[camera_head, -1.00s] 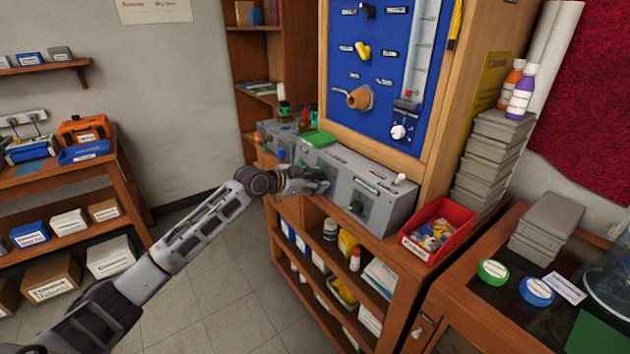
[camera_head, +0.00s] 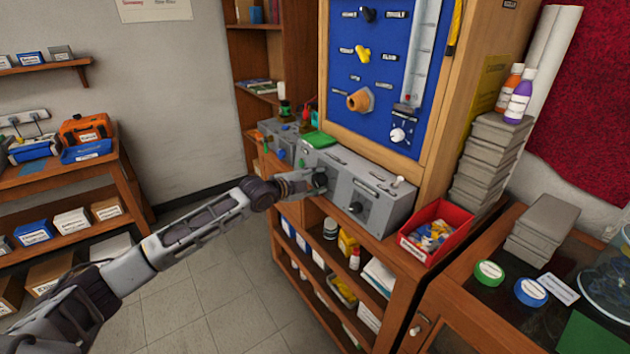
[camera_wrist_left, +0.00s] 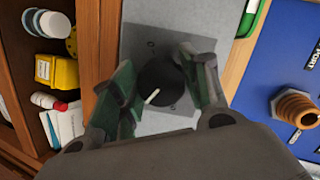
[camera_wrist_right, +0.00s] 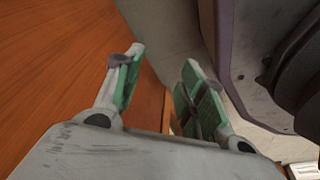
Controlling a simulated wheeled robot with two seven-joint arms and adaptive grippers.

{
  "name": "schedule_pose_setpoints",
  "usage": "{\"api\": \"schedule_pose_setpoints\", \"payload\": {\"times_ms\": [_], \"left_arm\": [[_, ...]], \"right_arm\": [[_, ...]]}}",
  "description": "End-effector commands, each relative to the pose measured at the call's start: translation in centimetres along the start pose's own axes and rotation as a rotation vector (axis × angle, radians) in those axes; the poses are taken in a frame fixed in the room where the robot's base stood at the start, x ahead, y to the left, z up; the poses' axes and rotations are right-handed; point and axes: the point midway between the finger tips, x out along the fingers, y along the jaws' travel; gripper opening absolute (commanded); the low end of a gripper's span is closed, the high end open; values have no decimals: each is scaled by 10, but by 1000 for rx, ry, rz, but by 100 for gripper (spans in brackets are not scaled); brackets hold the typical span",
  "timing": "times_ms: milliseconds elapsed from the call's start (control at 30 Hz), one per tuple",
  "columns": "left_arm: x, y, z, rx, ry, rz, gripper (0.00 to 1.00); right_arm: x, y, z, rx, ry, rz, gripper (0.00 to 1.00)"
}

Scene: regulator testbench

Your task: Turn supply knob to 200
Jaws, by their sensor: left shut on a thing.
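A round black knob (camera_wrist_left: 160,82) with a white pointer line sits on a grey panel (camera_wrist_left: 150,38) in the left wrist view. The pointer is toward the lower left of that picture. My left gripper (camera_wrist_left: 158,88) has its green-padded fingers on both sides of the knob, shut on it. In the head view my left gripper (camera_head: 314,182) is at the front of the grey box (camera_head: 350,170), where its knob is partly hidden. The scale marks are too small to read. My right gripper (camera_wrist_right: 163,78) is open and empty beside a wooden surface.
A second dark knob (camera_head: 356,207) is on the same box, right of my left gripper. A blue board (camera_head: 375,85) with fittings and a gauge stands behind. A red bin (camera_head: 437,232) is at the right. Shelves with bottles (camera_head: 354,258) are below.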

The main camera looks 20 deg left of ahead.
Motion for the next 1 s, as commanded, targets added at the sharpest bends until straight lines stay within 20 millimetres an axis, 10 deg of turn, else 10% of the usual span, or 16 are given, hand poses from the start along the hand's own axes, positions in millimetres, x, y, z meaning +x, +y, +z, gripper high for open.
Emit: {"api": "schedule_pose_setpoints", "payload": {"times_ms": [433, 467, 600, 1000], "left_arm": [[1, 4, 2, 14, -4, 5, 21], [1, 4, 2, 14, -4, 5, 48], [0, 3, 2, 13, -3, 3, 66], [0, 1, 0, 13, -1, -1, 67]], "right_arm": [[2, 0, 3, 0, -1, 0, 40], [2, 0, 3, 0, -1, 0, 40], [2, 0, 3, 0, -2, 0, 40], [1, 1, 0, 1, 2, 1, 40]]}}
